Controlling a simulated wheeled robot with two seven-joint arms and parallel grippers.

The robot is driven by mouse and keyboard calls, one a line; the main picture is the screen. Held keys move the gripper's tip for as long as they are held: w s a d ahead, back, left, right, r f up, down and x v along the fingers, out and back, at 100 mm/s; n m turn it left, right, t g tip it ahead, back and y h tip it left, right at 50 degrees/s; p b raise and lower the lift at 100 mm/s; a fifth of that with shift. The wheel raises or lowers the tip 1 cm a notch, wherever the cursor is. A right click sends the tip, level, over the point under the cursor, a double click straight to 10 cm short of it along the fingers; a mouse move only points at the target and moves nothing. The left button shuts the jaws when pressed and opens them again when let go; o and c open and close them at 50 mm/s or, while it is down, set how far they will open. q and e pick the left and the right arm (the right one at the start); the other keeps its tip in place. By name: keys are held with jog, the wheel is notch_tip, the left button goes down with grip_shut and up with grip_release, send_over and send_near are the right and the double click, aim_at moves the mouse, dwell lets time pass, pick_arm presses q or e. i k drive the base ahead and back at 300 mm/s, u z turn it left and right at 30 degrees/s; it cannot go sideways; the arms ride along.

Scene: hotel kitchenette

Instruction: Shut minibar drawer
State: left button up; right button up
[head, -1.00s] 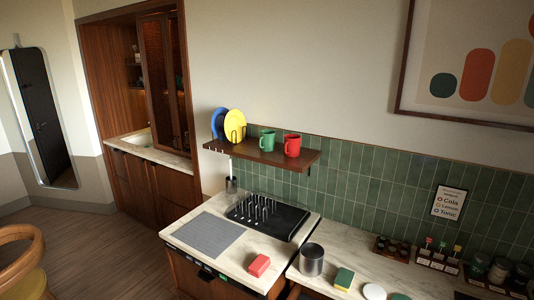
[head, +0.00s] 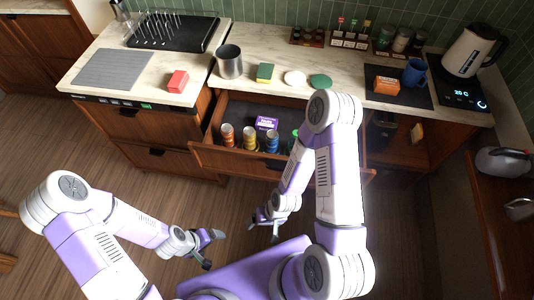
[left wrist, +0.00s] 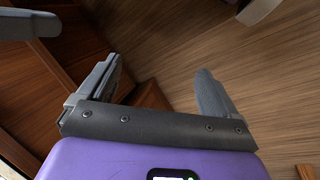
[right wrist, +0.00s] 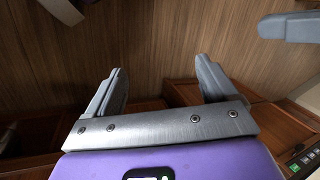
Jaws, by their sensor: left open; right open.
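The minibar drawer (head: 232,158) is pulled out under the counter in the head view. It holds several cans, among them a red one (head: 227,135), a yellow one (head: 249,139) and a blue one (head: 272,141), and a purple box (head: 266,123). My right arm hides part of its right side. My left gripper (head: 214,249) is open and empty, low in front of the cabinets and apart from the drawer. My right gripper (head: 264,222) is open and empty, nearer the drawer front but apart from it. Both wrist views show spread, empty fingers over wooden surfaces.
An open compartment (head: 400,150) lies right of the drawer. The wooden floor (head: 130,190) in front is clear.

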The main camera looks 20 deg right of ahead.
aim_at(241, 109)
jog(key=u, duration=1.4)
jog(key=k, duration=0.8)
jog(key=z, duration=1.2)
jog(key=i, duration=0.5)
jog(key=z, duration=0.05)
